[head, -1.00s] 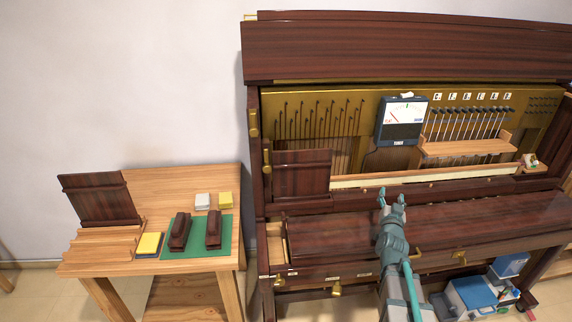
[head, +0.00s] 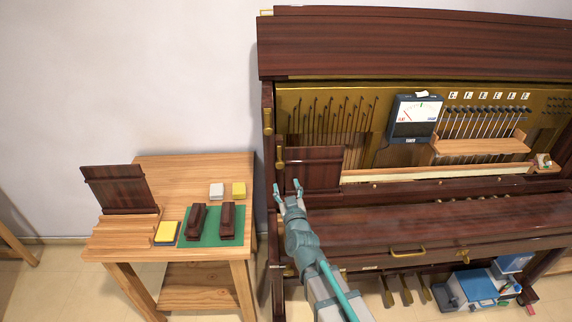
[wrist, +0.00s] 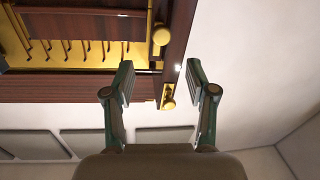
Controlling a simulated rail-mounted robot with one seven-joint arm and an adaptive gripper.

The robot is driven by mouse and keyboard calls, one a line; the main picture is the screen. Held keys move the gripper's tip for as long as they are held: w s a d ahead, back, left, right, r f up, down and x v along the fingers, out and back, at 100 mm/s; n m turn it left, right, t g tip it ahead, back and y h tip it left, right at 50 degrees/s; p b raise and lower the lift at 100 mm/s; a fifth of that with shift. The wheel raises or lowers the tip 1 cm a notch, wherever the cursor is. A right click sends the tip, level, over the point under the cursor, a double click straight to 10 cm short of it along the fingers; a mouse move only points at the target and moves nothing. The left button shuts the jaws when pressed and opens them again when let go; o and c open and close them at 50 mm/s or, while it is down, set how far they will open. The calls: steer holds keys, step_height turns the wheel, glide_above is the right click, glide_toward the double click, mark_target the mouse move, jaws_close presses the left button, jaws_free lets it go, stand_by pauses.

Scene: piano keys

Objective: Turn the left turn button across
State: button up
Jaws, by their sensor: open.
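In the head view, an upright brass turn button (head: 281,157) sits at the left edge of a small dark wood panel (head: 314,168) inside the piano's left end. A second brass fitting (head: 268,122) is higher on the left post. I cannot be sure which is the left turn button. My gripper (head: 288,189) is open and empty, just below the lower button in the picture. In the wrist view, two brass fittings show beyond my gripper (wrist: 158,82): a large round-ended one (wrist: 162,35) and a smaller one (wrist: 168,100) seen between the fingers. Neither appears touched.
The piano's closed dark lid (head: 430,225) lies right of my arm. A meter (head: 415,118) and a wooden rail (head: 480,146) are farther right. A wooden side table (head: 170,165) stands left with blocks on a green mat (head: 211,239). A gap separates table and piano.

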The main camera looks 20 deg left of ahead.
mark_target(280, 167)
steer(key=p+x, duration=0.2)
steer(key=x, duration=0.8)
steer(key=shift+w+a+p, duration=0.25)
steer(key=shift+w+p, duration=0.1)
steer(key=shift+p, duration=0.05)
steer(key=shift+f, duration=0.1)
jaws_close()
